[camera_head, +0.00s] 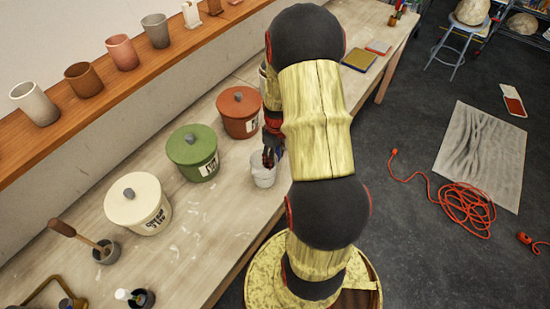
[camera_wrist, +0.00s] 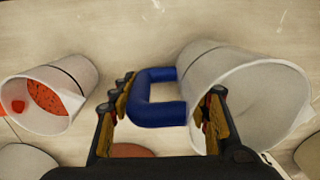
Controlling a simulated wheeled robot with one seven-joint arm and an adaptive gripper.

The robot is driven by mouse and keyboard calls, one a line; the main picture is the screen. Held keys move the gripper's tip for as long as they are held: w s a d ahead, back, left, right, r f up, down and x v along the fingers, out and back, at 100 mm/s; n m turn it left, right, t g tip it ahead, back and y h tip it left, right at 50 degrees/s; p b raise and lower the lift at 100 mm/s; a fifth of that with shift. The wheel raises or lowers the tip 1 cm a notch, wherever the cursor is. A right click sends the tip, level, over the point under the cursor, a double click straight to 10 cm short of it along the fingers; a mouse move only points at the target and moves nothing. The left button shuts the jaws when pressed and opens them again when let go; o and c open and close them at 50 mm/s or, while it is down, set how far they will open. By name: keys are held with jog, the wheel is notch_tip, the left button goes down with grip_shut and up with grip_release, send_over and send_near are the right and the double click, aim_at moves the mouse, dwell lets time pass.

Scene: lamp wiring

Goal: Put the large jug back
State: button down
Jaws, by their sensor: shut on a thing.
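The large jug (camera_head: 263,172) is pale with a wide open mouth and stands upright at the bench's front edge. I cannot tell whether its base touches the bench. In the wrist view the jug (camera_wrist: 250,95) fills the right side, its blue handle (camera_wrist: 155,98) between my fingers. My gripper (camera_head: 270,148) is shut on this handle; it also shows in the wrist view (camera_wrist: 165,108). The arm hides part of the gripper in the head view.
A second pale vessel (camera_wrist: 52,95) with red contents is at the left of the wrist view. Cream (camera_head: 138,205), green (camera_head: 193,153) and terracotta (camera_head: 239,112) lidded pots stand along the bench. A wall shelf (camera_head: 150,80) holds cups. An orange cable (camera_head: 465,208) lies on the floor.

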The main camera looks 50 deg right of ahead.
jog(key=shift+f, duration=0.1)
jog(key=c, duration=1)
grip_release()
jog(key=shift+o, duration=0.5)
notch_tip(320, 180, up, 12)
jog(key=shift+d+r+p, duration=0.1)
jog(key=shift+r+p, duration=0.1)
jog(key=shift+p, duration=0.4)
jog(key=w+a+r+t+h, duration=0.1)
jog(key=w+a+r+t, duration=0.1)
jog(key=a+r, duration=1.25)
jog(key=s+a+r+t, duration=0.1)
jog(key=s+a+r, duration=0.3)
jog(key=a, duration=0.3)
jog(key=s+a+r+m+t, duration=0.1)
jog(key=s+a+r+t, duration=0.1)
jog(key=s+a+r, duration=0.3)
jog(key=s+a, duration=0.1)
jog(key=a, duration=0.2)
jog(key=shift+r+t+y, duration=0.2)
jog(key=shift+t+y, duration=0.1)
jog(key=shift+y, duration=0.1)
